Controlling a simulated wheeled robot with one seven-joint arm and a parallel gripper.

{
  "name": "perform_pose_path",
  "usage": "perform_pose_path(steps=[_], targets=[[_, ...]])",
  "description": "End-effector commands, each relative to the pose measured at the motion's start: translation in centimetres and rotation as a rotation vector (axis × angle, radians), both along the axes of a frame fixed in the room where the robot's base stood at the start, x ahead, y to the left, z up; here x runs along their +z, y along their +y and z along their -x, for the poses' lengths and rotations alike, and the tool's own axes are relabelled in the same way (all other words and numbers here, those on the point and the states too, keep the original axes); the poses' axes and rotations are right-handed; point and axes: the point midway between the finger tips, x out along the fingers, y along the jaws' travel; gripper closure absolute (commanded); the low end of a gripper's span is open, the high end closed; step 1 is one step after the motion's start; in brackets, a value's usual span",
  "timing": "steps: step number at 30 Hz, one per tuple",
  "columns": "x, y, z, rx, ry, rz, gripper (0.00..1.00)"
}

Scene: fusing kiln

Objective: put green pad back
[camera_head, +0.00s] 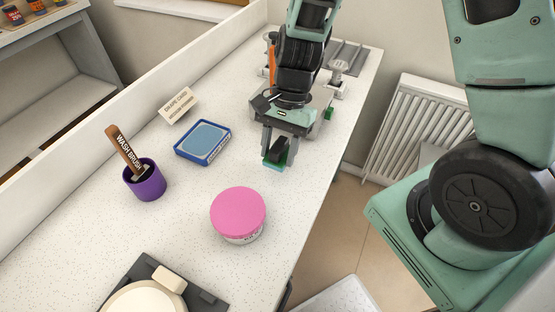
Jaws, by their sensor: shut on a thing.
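My gripper (280,150) is over the white speckled worktop, pointing down near its right edge. It is shut on a small dark block with a bright green lower face, which looks like the green pad (273,163). The pad is at or just above the worktop; I cannot tell if it touches. The fingers hide part of it. An orange upright piece (272,52) and a grey slotted holder (347,54) stand behind my gripper, partly hidden by my arm.
A pink-lidded tub (238,212) stands in front of my gripper. A blue tray (203,143), a purple cup (146,182) with a wash brush (124,148), and a card (178,105) are left. A dark device (205,302) is at the front. The worktop between them is clear.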

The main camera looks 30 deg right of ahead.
Motion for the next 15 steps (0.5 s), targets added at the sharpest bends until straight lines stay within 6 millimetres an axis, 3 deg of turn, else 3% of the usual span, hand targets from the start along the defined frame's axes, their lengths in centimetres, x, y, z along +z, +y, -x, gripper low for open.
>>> perform_pose_path(steps=[9,15], targets=[[-4.0,0.0,0.0,-0.001,0.002,0.0,0.77],[-4.3,0.0,-0.1,0.001,-0.002,0.0,0.77]])
